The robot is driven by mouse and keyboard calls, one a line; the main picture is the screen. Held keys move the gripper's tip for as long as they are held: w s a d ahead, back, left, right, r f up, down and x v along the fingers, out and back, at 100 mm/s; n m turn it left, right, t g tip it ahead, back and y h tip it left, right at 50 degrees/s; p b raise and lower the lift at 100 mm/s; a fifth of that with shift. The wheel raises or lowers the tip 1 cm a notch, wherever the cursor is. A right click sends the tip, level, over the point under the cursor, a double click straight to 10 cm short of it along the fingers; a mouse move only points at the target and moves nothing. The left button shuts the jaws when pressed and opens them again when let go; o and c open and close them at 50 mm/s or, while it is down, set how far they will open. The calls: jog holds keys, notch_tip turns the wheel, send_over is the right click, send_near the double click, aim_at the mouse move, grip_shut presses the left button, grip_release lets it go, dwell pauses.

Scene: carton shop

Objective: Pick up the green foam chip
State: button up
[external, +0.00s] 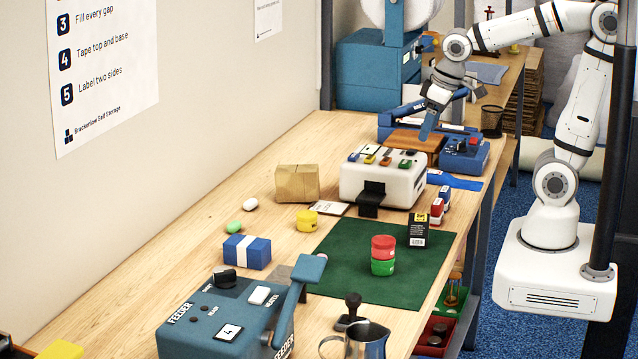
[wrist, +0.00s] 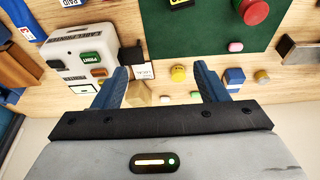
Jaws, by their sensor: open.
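My gripper (external: 431,122) is open and empty, raised over the far part of the bench by the blue machines, well away from the chip. In the wrist view its two blue fingers (wrist: 161,70) stand apart with nothing held between them.
A white foam chip (external: 250,204) lies near the green one. The white label printer (external: 383,184), stacked tins (external: 383,254) and feeder (external: 228,322) are taller obstacles. The wall borders the bench.

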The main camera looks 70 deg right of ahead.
jog(key=w+a, duration=0.2)
jog(key=w, duration=1.1)
jog(key=b, duration=0.1)
send_over(234, 222)
jog(key=s, duration=0.3)
notch_tip(234, 222, down, 18)
jog(key=shift+m+t, duration=0.3)
jog(key=shift+t, duration=0.2)
jog(key=p+x, duration=0.1)
jog(key=x, duration=0.4)
jog(key=p+x, duration=0.1)
jog(key=x, duration=0.1)
jog(key=shift+s+a+f+p, duration=0.15)
jog(key=shift+f+p, duration=0.15)
jog(key=shift+f, duration=0.15)
jog(key=c, duration=1.1)
